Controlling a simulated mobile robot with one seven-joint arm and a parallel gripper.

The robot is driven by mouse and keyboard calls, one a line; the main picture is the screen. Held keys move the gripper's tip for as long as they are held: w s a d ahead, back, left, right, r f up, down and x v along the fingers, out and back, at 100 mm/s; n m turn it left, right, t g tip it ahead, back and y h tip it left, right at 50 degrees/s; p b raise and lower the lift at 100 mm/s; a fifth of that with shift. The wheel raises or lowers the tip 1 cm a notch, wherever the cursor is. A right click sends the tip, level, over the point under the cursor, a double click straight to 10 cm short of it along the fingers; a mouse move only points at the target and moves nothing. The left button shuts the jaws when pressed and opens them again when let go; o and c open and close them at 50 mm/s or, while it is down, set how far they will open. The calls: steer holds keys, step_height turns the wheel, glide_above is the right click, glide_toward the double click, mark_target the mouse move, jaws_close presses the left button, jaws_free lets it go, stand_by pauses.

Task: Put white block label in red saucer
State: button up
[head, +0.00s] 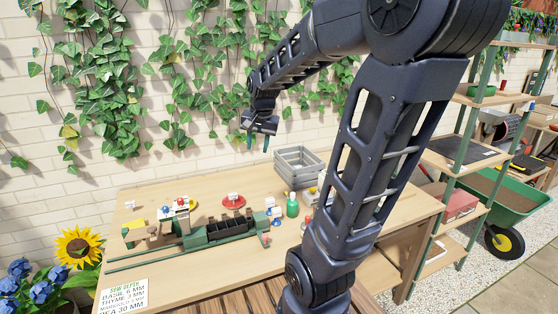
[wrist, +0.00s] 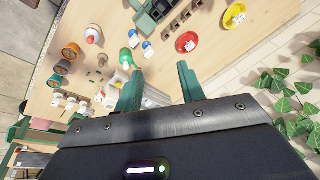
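The red saucer (wrist: 180,48) lies on the table, and a small white block-like label (wrist: 189,46) with dark marks shows in it. In the head view the red saucer (head: 225,205) stands near the table's back edge with a white piece (head: 233,196) on it. My gripper (wrist: 158,86) is open, with its two green fingers apart and nothing visible between them. In the head view my gripper (head: 258,141) hangs high above the table, well clear of the saucer. Other small white pieces with blue parts (wrist: 147,45) stand near a green bottle.
A yellow saucer (wrist: 229,25) with a white piece lies beside the red one. A green tray (head: 203,238) with dark cells fills the table's middle. A grey crate (head: 298,169) and green bottle (head: 292,207) stand to the right. Several small pots (wrist: 60,68) crowd one side.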

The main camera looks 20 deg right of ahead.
steer(key=s+d+n+t, duration=0.1)
steer(key=s+n, duration=0.5)
steer(key=s, duration=0.9)
steer(key=shift+r+t+h, duration=0.3)
steer(key=shift+r, duration=0.15)
